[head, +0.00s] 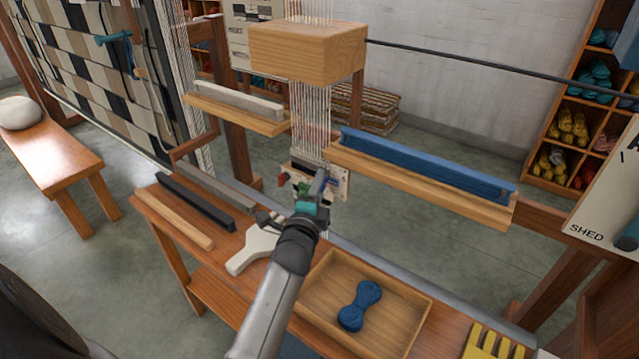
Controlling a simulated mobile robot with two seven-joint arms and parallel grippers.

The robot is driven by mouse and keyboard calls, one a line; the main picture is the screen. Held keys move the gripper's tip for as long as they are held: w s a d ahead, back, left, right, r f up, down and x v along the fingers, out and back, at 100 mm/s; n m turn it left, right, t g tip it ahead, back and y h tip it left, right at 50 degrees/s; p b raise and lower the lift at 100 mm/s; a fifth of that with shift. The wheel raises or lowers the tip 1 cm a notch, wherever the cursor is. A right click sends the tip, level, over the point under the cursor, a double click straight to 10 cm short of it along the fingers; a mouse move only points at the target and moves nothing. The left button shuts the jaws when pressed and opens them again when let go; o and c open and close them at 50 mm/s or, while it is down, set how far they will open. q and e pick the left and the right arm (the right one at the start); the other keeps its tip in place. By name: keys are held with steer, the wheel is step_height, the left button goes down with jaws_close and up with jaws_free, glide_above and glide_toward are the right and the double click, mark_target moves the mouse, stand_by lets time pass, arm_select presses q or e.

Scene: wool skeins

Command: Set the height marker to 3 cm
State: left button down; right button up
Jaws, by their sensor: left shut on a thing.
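My left gripper (326,181) reaches up from the bottom middle to a small pale plate (340,184) below the hanging white threads. It is shut on a small part at the plate, which I take to be the height marker; my fingers and wrist hide most of it. I cannot read any scale or the marker's height from here. A small red piece (283,180) and a green piece show at the plate's left side. My right gripper is not in view.
A wooden block (308,49) hangs above around the threads. A ledge (420,185) with a blue bar is on the right. The bench below holds several bars, a pale tool (257,243) and a wooden tray (421,307) with a blue skein (359,305).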

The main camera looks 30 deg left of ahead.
arm_select(q)
steer(key=shift+f, duration=0.15)
steer(key=c, duration=0.5)
jaws_free()
steer(key=shift+c, duration=0.2)
steer(key=shift+s, duration=0.1)
